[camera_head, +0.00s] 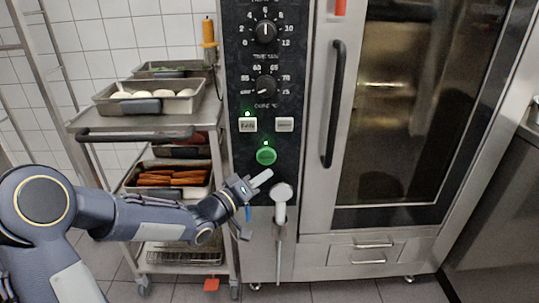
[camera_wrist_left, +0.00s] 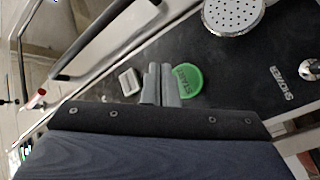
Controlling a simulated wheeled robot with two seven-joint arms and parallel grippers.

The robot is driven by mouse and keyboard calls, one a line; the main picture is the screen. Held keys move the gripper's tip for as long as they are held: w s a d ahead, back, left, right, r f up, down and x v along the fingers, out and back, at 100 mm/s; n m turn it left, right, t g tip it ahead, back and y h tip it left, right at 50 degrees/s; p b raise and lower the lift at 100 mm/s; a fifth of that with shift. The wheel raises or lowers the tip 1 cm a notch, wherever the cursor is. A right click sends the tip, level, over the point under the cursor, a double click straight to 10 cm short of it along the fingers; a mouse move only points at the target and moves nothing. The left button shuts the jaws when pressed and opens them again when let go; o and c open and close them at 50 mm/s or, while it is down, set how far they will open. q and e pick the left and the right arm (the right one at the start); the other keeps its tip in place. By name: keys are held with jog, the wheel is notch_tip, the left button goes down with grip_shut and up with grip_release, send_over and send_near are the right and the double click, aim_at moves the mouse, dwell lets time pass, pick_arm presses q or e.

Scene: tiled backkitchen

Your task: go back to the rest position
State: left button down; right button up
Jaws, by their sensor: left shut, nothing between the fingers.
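My left gripper (camera_head: 262,178) is shut and empty in front of the oven's dark control panel (camera_head: 262,90), just below the green round button (camera_head: 266,156). In the left wrist view my closed fingers (camera_wrist_left: 160,83) show side by side, with the green button (camera_wrist_left: 188,80) right beside them, partly covered by a finger. I cannot tell whether the fingertips touch the panel. A small green light is lit above the green button in the head view. My right gripper is not in view.
A steel trolley (camera_head: 170,118) with trays of food stands left of the oven. The oven door (camera_head: 420,110) is closed, with a dark vertical handle (camera_head: 333,105). A hand shower (camera_head: 281,192) hangs just right of my left gripper. A steel counter (camera_head: 500,220) stands at the right.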

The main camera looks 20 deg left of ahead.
pick_arm(q)
jog(key=s+a+g+y, duration=0.4)
jog(key=s+a+y, duration=0.35)
jog(key=s, duration=0.35)
jog(key=s+d+f+m+g+h, duration=0.1)
jog(key=s+d+f+g, duration=0.15)
jog(key=s, duration=0.75)
jog(key=s+d+f+m+g, duration=0.1)
jog(key=s+f+g, duration=0.25)
jog(key=s, duration=0.75)
notch_tip(320, 180, up, 24)
jog(key=s+d+p, duration=0.1)
jog(key=p, duration=2.3)
jog(key=shift+s+f+g+h, duration=0.2)
jog(key=shift+g+h, duration=0.1)
jog(key=shift+h, duration=0.15)
